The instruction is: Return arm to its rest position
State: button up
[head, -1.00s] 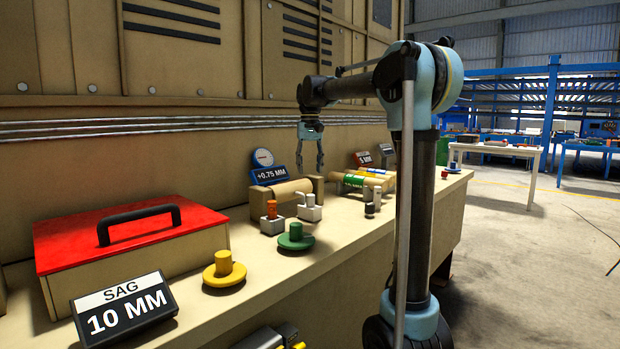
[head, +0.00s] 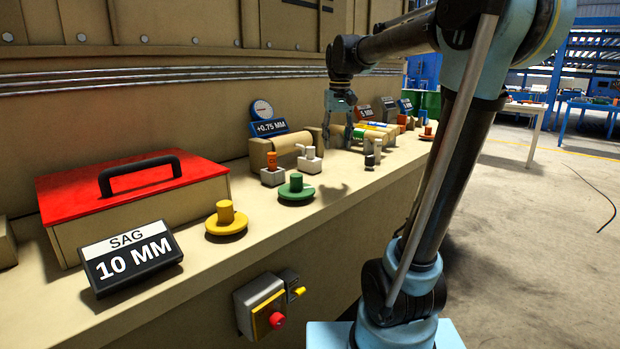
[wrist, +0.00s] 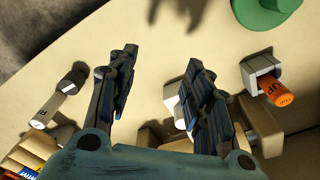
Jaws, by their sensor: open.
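My gripper (head: 338,138) hangs from my arm over the bench, pointing down, in front of the colored rolls and to the right of the roller on its stand. Nothing is held. My arm reaches from the right side of the head view, bent at the elbow, with the upper link leaning right.
The bench (head: 330,205) bears a red-lidded box (head: 130,185), a 10 MM sign (head: 128,258), a yellow knob (head: 226,220), a green knob (head: 297,188), an orange-topped switch (head: 271,170) and a +0.75 MM sign (head: 268,128). A red-button box (head: 262,308) is on its front.

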jog(key=s+d+f, duration=0.5)
jog(key=s+f, duration=0.7)
jog(key=f, duration=0.1)
jog(key=s+d+f+m+t, duration=0.1)
jog(key=s+d+f, duration=0.4)
jog(key=s+f, duration=0.8)
jog(key=shift+s+d+f, duration=0.15)
jog(key=shift+f, duration=0.2)
jog(key=shift+w+f, duration=0.2)
jog(key=shift+w, duration=0.25)
